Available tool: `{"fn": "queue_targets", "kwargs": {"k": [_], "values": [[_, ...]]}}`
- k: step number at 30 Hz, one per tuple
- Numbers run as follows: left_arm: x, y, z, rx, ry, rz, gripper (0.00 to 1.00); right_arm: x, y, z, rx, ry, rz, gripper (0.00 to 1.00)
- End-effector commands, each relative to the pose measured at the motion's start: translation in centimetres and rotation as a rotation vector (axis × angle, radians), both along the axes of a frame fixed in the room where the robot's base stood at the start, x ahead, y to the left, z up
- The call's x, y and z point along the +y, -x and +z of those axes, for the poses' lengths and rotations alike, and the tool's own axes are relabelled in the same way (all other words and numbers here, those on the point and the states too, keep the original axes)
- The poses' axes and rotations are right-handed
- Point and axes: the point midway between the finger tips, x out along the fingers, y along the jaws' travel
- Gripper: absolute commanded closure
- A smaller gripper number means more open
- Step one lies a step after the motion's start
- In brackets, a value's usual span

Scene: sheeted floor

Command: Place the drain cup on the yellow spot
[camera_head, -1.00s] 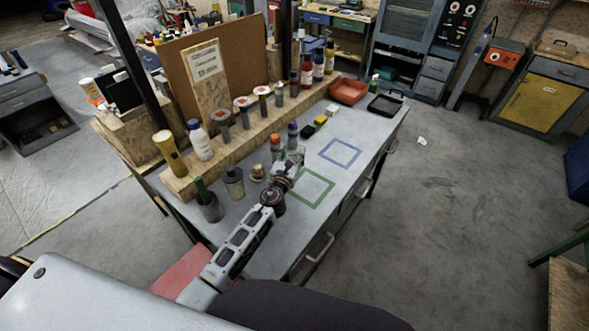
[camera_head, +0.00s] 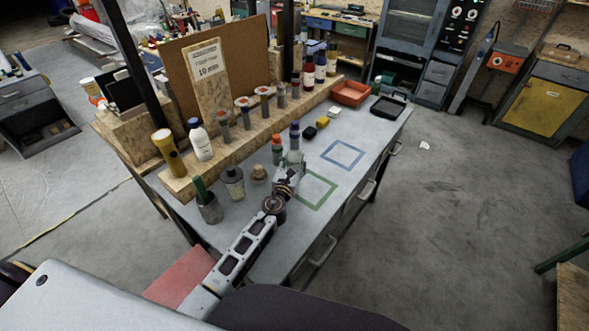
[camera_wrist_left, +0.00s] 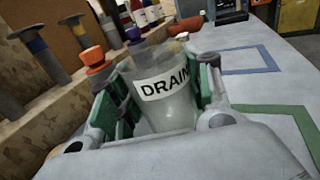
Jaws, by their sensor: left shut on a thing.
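The drain cup (camera_wrist_left: 166,92) is a clear, tapered cup with a white DRAIN label, upright between the green fingers of my left gripper (camera_wrist_left: 160,112) in the left wrist view. My left gripper (camera_head: 288,174) is shut on it. In the head view the cup (camera_head: 294,158) is small and partly hidden by the gripper, just left of the green square outline. I cannot tell whether its base touches the table. I cannot make out a yellow spot on the tabletop. My right gripper is not in view.
A green square outline (camera_head: 331,191) and a blue one (camera_head: 361,156) mark the tabletop. An orange-capped bottle (camera_head: 277,152) and a purple-capped bottle (camera_head: 294,130) stand close by the cup. Small black, yellow (camera_head: 323,121) and white blocks lie behind. A wooden rack (camera_head: 240,145) borders the left.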

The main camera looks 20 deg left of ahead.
Motion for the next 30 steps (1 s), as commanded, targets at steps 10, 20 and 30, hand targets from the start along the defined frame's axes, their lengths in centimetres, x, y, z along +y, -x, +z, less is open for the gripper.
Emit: {"fn": "queue_targets", "kwargs": {"k": [10,20,30], "values": [[0.0,0.0,-2.5,0.001,0.0,0.0,0.75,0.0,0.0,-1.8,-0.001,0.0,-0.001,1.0],[0.0,0.0,-3.7,0.0,0.0,0.0,0.75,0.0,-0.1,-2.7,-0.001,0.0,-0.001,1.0],[0.0,0.0,-3.8,0.0,0.0,0.0,0.75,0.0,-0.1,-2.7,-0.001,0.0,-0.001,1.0]]}}
